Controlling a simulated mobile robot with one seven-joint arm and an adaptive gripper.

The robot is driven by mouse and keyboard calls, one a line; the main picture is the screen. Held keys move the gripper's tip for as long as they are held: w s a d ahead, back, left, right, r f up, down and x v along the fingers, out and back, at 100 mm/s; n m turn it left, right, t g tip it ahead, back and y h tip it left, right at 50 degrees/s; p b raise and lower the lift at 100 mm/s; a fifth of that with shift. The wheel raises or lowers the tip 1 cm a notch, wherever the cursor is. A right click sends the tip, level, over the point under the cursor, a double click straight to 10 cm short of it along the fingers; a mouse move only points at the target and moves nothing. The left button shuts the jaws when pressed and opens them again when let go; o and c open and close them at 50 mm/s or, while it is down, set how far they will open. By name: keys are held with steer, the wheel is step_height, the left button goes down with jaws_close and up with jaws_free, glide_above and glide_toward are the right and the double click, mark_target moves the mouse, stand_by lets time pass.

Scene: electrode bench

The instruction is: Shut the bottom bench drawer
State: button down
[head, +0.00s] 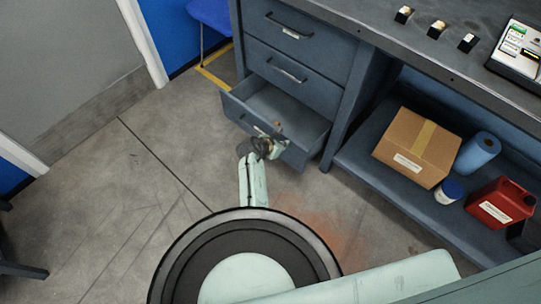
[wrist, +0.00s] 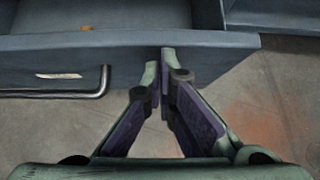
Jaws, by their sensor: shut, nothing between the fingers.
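The bottom bench drawer (head: 240,114) is pulled out below two shut drawers in the head view. Its blue-grey front (wrist: 35,65) crosses the top of the wrist view, with a bar handle (wrist: 104,82) and a pale label at left. My gripper (head: 268,147) is at the drawer's front, right of the handle. In the wrist view its fingers (wrist: 161,62) are shut and empty, with their tips overlapping the front panel. I cannot tell whether they touch it. A small orange-brown item (wrist: 87,28) lies inside the drawer.
Right of the drawers, a low shelf holds a cardboard box (head: 412,148), a blue roll (head: 478,152), a blue-lidded jar (head: 448,191) and a red canister (head: 500,203). A blue chair (head: 211,14) stands behind left.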

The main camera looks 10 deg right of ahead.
steer(key=w+d+b, duration=0.6)
steer(key=w+d, duration=0.4)
steer(key=d, duration=0.4)
steer(key=shift+w+d+r, duration=0.15)
steer(key=shift+w+d, duration=0.2)
steer(key=shift+w, duration=0.05)
